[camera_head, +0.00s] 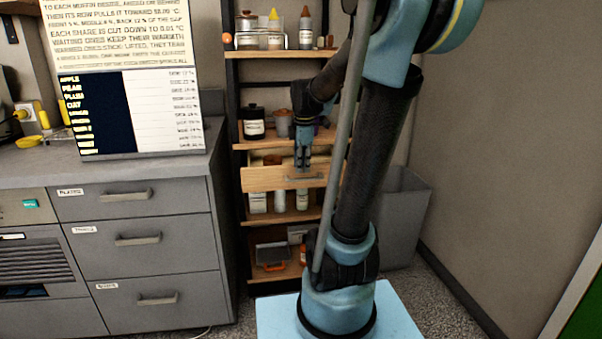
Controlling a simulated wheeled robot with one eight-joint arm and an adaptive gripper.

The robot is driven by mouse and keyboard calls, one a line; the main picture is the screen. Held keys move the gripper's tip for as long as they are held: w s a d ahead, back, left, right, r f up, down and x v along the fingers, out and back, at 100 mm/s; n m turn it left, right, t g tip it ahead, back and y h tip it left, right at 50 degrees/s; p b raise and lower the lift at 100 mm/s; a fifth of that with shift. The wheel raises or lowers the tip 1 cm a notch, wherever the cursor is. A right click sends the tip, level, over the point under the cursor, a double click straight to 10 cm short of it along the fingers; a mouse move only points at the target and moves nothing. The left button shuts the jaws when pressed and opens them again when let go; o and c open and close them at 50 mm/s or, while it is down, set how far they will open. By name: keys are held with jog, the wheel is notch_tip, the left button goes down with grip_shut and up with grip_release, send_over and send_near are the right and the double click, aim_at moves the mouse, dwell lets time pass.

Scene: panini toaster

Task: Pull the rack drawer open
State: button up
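The rack drawer (262,179) is a light wooden drawer at mid-height in the dark-framed shelf rack. Its front looks to stand forward of the shelves, and some contents show above its top edge. A thin handle (318,177) is on its front. My gripper (303,172) points down at the handle, over the middle of the drawer front. Its fingertips are too small to tell whether they are open or shut on the handle. My arm hides the right end of the drawer.
Rack shelves (285,54) hold bottles and jars above and below the drawer. A grey cabinet (140,240) with labelled drawers stands close on the left. A grey bin (403,215) stands right of the rack, partly behind my arm.

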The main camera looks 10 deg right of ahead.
notch_tip(320, 180, up, 7)
jog(key=s, duration=0.1)
jog(key=shift+s, duration=0.2)
dwell(0.4)
jog(key=s+d+f+m, duration=0.1)
jog(key=s+f+m, duration=1.6)
jog(key=s+f, duration=0.2)
jog(key=shift+s+d+m, duration=0.15)
jog(key=shift+s+m, duration=0.25)
jog(key=shift+s, duration=0.75)
jog(key=shift+w+f, duration=0.15)
jog(key=shift+w, duration=0.3)
